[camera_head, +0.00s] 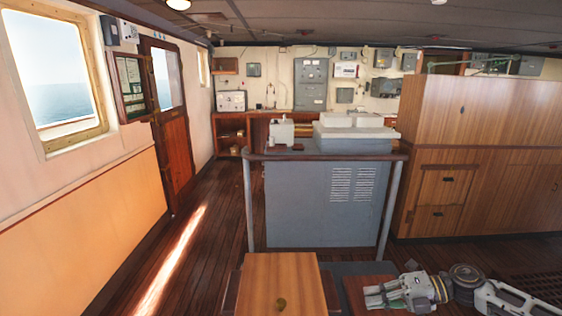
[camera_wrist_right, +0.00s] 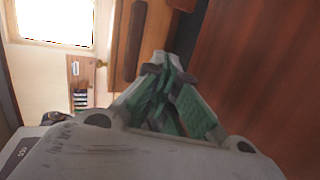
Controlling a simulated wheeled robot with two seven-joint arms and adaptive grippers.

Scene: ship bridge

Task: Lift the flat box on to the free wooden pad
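A flat box with a light wooden top and a round brass-coloured knob (camera_head: 280,275) is at the bottom middle of the head view, cut off by the lower edge. Dark wooden strips lie along its left and right sides. Its top edge and knob also show in the right wrist view (camera_wrist_right: 122,62). A reddish-brown wooden surface, perhaps the pad (camera_head: 354,286), lies to its right. My right gripper (camera_head: 368,296) is over that surface, pointing left towards the box and apart from it. Its fingers meet in the wrist view (camera_wrist_right: 165,68), with nothing seen between them. My left gripper is out of view.
A grey console (camera_head: 310,205) with a rail (camera_head: 330,157) stands just beyond the box. Wooden cabinets (camera_head: 480,160) stand to the right. The plank floor (camera_head: 195,235) on the left is clear along the wall.

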